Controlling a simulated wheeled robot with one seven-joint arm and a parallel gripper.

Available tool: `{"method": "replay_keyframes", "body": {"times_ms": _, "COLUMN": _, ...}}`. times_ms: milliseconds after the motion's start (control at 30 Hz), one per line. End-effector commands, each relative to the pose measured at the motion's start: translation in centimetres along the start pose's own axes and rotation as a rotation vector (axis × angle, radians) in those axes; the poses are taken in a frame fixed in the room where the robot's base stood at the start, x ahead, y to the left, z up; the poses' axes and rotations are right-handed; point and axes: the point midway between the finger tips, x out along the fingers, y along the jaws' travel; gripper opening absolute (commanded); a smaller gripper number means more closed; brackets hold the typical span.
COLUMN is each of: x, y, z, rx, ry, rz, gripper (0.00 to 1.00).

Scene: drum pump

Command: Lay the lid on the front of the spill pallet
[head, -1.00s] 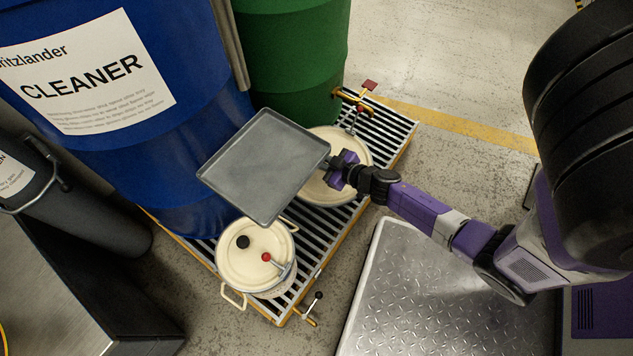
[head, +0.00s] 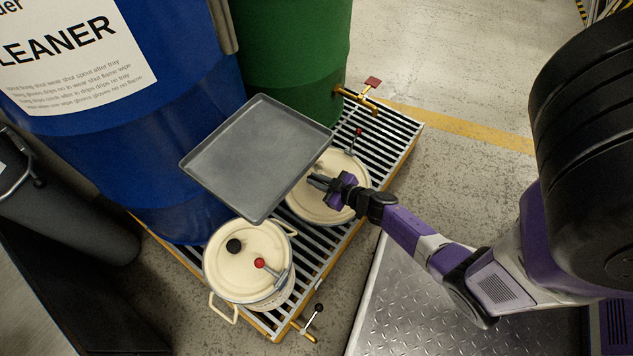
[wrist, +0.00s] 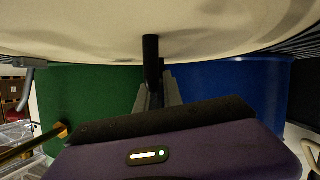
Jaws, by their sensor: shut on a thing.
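The lid (head: 328,200) is a round cream disc over the slatted spill pallet (head: 398,128), in its middle part along the side nearer me. In the wrist view the lid (wrist: 150,25) fills the top, with a black knob (wrist: 151,60) rising from it. My gripper (head: 318,182) is shut on this knob; its grey fingers (wrist: 155,95) also show in the wrist view. The lid looks roughly level and close to the slats. I cannot tell whether it touches them. The grey tray hides part of its left side.
A cream pail (head: 247,262) with black and red knobs stands on the pallet's near end. A grey tray (head: 258,155) juts out between pail and lid. The blue drum (head: 180,150) and green drum (head: 290,60) stand behind. A red-handled tap (head: 372,82) is at the far end.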

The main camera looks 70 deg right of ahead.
Motion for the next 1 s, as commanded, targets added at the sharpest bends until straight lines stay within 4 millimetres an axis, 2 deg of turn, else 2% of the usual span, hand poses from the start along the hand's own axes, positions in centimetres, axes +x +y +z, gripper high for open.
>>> {"method": "replay_keyframes", "body": {"times_ms": 233, "x": 0.1, "y": 0.0, "z": 0.0, "rx": 0.0, "ry": 0.001, "rz": 0.0, "gripper": 0.0}}
{"method": "replay_keyframes", "body": {"times_ms": 267, "x": 0.0, "y": 0.0, "z": 0.2, "rx": 0.0, "ry": -0.001, "rz": 0.0, "gripper": 0.13}}
{"method": "replay_keyframes", "body": {"times_ms": 367, "x": 0.0, "y": 0.0, "z": 0.1, "rx": 0.0, "ry": -0.001, "rz": 0.001, "gripper": 0.33}}
{"method": "replay_keyframes", "body": {"times_ms": 767, "x": -0.3, "y": 0.1, "z": -0.2, "rx": 0.0, "ry": -0.001, "rz": 0.001, "gripper": 0.33}}
{"method": "replay_keyframes", "body": {"times_ms": 867, "x": -1.6, "y": 0.3, "z": -0.3, "rx": 0.001, "ry": -0.004, "rz": 0.003, "gripper": 0.33}}
{"method": "replay_keyframes", "body": {"times_ms": 1000, "x": -4.3, "y": 0.3, "z": -0.4, "rx": 0.001, "ry": -0.005, "rz": 0.003, "gripper": 0.33}}
